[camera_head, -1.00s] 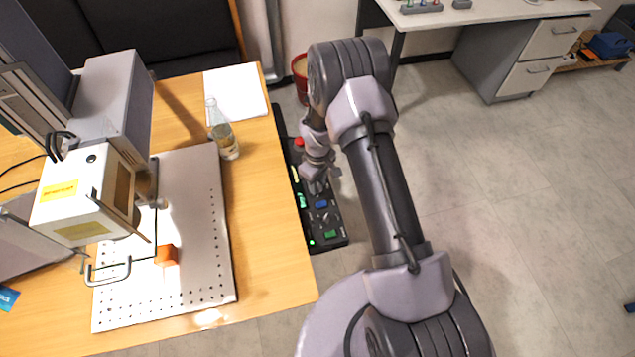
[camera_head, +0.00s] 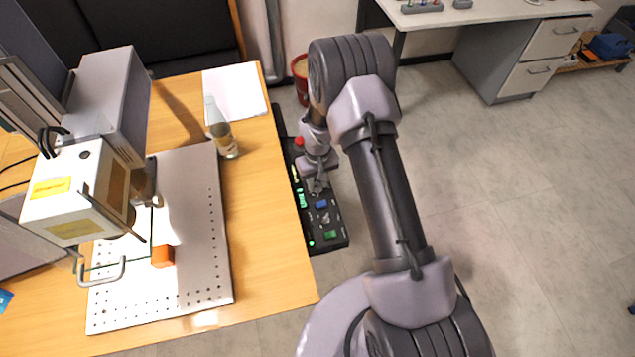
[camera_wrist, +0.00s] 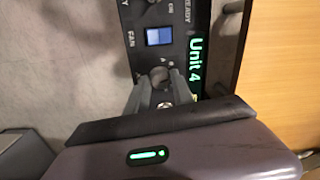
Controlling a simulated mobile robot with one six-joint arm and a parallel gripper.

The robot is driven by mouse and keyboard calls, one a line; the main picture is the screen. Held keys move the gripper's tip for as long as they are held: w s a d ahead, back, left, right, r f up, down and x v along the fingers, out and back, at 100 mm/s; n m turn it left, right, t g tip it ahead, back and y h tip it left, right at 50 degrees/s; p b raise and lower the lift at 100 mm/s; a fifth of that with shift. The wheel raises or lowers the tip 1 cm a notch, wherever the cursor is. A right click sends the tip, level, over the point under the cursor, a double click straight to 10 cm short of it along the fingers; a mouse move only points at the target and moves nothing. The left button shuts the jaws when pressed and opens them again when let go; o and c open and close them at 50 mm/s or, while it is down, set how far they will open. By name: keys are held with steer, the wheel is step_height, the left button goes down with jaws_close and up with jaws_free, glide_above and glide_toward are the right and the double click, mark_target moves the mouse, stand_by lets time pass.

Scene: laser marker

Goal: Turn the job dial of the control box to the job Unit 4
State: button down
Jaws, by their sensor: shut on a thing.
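The black control box (camera_head: 318,238) stands along the right edge of the wooden table in the head view. In the wrist view, its panel (camera_wrist: 135,30) shows a lit display (camera_wrist: 197,60) reading "Unit 4" in green. My gripper (camera_wrist: 160,84) is shut on the round job dial (camera_wrist: 159,74), one finger on each side. Parts of the dial and its marks are hidden by the fingers; a letter "A" shows beside it. In the head view, my gripper (camera_head: 318,187) is on the box's top, and the dial is hidden.
A blue button (camera_wrist: 159,36) labelled FAN is close to the dial. A red button (camera_head: 299,141) is on the box's far end. A glass bottle (camera_head: 222,135), paper (camera_head: 236,92) and a perforated plate (camera_head: 205,255) with an orange block (camera_head: 163,256) are left of the box.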

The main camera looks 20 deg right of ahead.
stand_by(0.3)
steer(key=c, duration=1.1)
jaws_free()
step_height(320, 180, up, 18)
steer(key=p, duration=0.5)
steer(key=shift+f+p, duration=0.25)
steer(key=shift+p, duration=0.15)
step_height(320, 180, up, 6)
glide_above(318, 185)
steer(key=s+a+r+m+t+b, duration=0.1)
steer(key=s+r, duration=0.3)
steer(key=r, duration=0.3)
steer(key=s+a+r+m+t, duration=0.1)
steer(key=s+r+m+t, duration=0.15)
steer(key=r, duration=0.35)
steer(key=s+a+r+m+t+y, duration=0.1)
steer(key=s+r, duration=0.3)
steer(key=s, duration=0.5)
steer(key=s+a+r+m+t+y+b, duration=0.1)
steer(key=s+r, duration=0.2)
steer(key=s, duration=0.6)
steer(key=shift+s+r+b, duration=0.3)
steer(key=shift+s+r, duration=0.05)
steer(key=shift+r, duration=0.05)
